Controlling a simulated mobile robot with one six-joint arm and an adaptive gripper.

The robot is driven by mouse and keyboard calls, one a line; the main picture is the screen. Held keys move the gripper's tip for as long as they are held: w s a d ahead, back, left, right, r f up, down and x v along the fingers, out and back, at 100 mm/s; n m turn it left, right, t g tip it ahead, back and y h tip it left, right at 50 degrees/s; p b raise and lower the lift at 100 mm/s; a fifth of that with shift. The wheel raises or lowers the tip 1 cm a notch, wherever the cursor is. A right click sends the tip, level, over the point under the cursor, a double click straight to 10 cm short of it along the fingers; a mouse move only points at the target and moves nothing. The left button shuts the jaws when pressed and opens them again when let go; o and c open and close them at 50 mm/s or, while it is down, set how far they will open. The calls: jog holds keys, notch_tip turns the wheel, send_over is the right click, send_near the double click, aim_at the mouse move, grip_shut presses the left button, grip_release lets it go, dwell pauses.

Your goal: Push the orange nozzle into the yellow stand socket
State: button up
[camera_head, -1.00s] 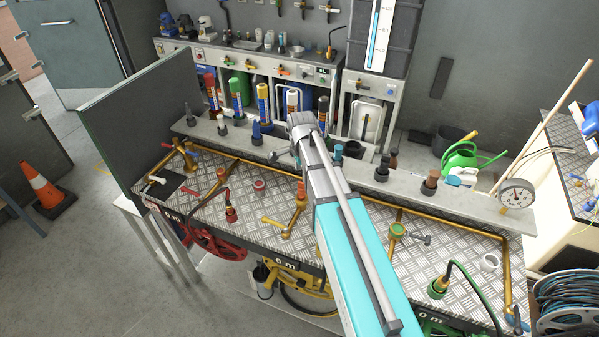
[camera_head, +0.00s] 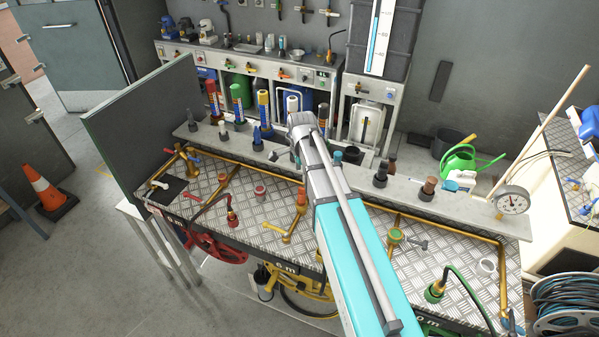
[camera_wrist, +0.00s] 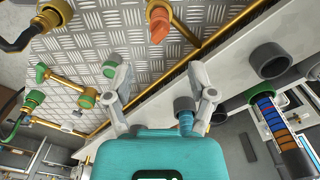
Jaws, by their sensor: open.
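An orange nozzle-like piece (camera_wrist: 158,26) shows at the top of the wrist view, beside a brass pipe. In the head view an orange fitting (camera_head: 301,196) stands upright on a yellow-brass base (camera_head: 289,236) on the tread-plate bench. I take these for the nozzle and the stand socket; how deep the piece sits I cannot tell. My gripper (camera_wrist: 160,92) is open in the wrist view, with nothing held between its fingers. The orange piece lies beyond the fingertips, apart from them. In the head view my arm hides the gripper's fingers.
A grey ledge (camera_head: 399,190) with several dark cups runs behind the bench. A red hose fitting (camera_head: 232,219), a green hose fitting (camera_head: 434,291) and a pressure gauge (camera_head: 512,201) stand around. A grey panel (camera_head: 140,130) closes the left end.

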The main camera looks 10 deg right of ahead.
jog(key=s+n, duration=1.6)
jog(key=shift+s+a, duration=0.15)
jog(key=shift+a, duration=0.15)
notch_tip(320, 180, down, 8)
jog(key=b, duration=0.7)
jog(key=shift+r+b, duration=0.2)
jog(key=shift+b, duration=0.15)
dwell(1.3)
